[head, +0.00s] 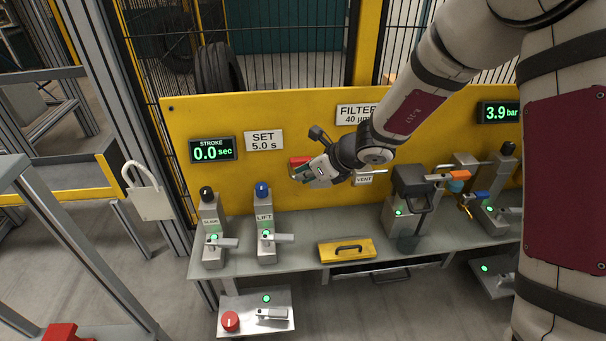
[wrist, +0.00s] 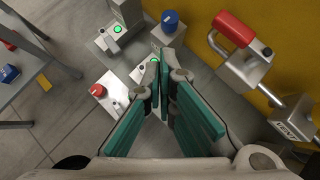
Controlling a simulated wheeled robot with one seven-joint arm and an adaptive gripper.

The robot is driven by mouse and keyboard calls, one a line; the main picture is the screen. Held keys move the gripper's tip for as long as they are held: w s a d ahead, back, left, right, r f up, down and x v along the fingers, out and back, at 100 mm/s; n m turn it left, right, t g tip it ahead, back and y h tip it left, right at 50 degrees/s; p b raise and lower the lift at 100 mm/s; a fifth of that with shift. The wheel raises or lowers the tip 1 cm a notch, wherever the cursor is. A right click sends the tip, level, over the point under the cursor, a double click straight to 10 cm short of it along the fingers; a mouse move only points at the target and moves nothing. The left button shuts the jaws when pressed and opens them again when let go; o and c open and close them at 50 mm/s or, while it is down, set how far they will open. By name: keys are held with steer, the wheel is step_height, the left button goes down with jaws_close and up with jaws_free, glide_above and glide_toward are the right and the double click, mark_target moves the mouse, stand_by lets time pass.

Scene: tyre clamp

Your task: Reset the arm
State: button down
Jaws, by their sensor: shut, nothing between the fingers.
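My gripper (head: 297,172) hangs in front of the yellow panel (head: 270,110), above the bench and to the upper right of the LIFT station. In the wrist view its teal fingers (wrist: 160,75) are shut with nothing between them. My arm comes down to it from the upper right in the head view. The LIFT station (head: 266,235) has a blue knob and a lever. A similar station (head: 212,240) with a black knob stands left of it. A red-handled part (wrist: 236,30) sits on the panel close to the gripper, at the upper right of the wrist view.
A yellow plate with a handle (head: 347,250) lies on the bench (head: 300,222). A filter unit (head: 408,200) stands further right. The stroke display (head: 212,149) reads 0.0 sec. A padlock (head: 147,195) hangs at the left.

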stand_by(0.4)
steer(key=s+d+r+n+g+y, duration=0.1)
steer(key=s+r+n+g, duration=0.2)
steer(key=s+r+n, duration=1.35)
steer(key=s+d+n+g+h, duration=0.1)
steer(key=s+d+n+h, duration=0.2)
steer(key=s+d, duration=0.45)
steer(key=s+d+n+g+h, duration=0.1)
steer(key=s+d+n+h, duration=0.3)
steer(key=s, duration=0.7)
steer(key=s+d+n+h, duration=0.1)
steer(key=s+d+n, duration=0.1)
steer(key=s+d, duration=0.6)
step_height(320, 180, up, 32)
steer(key=t+p, duration=0.3)
steer(key=p, duration=2.6)
steer(key=shift+s+a+t, duration=0.2)
steer(key=shift+s+t, duration=0.1)
steer(key=shift+s, duration=0.05)
